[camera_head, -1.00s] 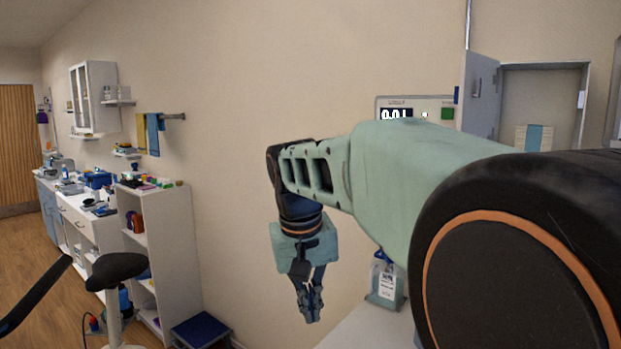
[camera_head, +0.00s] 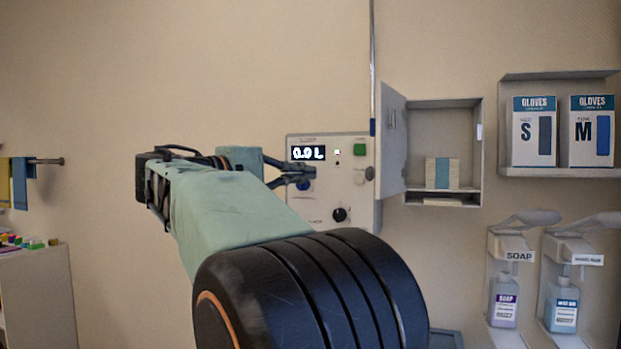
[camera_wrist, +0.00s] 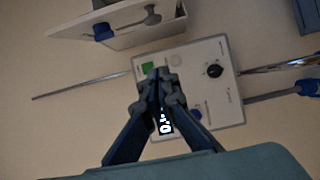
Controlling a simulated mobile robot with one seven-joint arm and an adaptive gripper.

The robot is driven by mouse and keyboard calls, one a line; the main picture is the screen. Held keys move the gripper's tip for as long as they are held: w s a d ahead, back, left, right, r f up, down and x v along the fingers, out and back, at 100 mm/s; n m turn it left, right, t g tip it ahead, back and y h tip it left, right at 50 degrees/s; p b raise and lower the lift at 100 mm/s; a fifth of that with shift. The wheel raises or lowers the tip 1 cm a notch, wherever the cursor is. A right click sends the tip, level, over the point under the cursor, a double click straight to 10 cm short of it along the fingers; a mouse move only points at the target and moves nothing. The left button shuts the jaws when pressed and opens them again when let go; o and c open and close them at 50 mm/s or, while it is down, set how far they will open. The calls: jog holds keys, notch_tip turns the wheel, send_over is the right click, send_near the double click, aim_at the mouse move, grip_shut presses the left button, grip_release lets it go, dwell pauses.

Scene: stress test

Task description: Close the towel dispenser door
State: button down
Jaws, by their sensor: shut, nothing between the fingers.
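The towel dispenser (camera_head: 477,165) is a grey wall box in the head view, right of centre. Its door (camera_head: 393,150) stands open, swung out at the box's left side. Stacked towels (camera_head: 448,175) with a blue band are visible inside. My gripper (camera_head: 306,173) is shut and empty, left of the door and in front of a control panel, apart from the door. In the wrist view my gripper (camera_wrist: 158,78) overlaps the panel, and the pale open door (camera_wrist: 85,25) is at the top left. Whether the fingertips touch the panel cannot be told.
The control panel (camera_head: 325,213) has a lit display, a green button and a dark knob. A vertical pipe (camera_head: 372,60) runs above it. Glove boxes (camera_head: 533,132) sit on a shelf at right, above soap dispensers (camera_head: 503,300). The wall at left is mostly bare.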

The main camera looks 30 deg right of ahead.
jog(key=s+d+p, duration=0.1)
jog(key=d, duration=1)
jog(key=shift+s+d+p, duration=0.15)
jog(key=shift+d+p, duration=0.1)
jog(key=shift+p, duration=0.15)
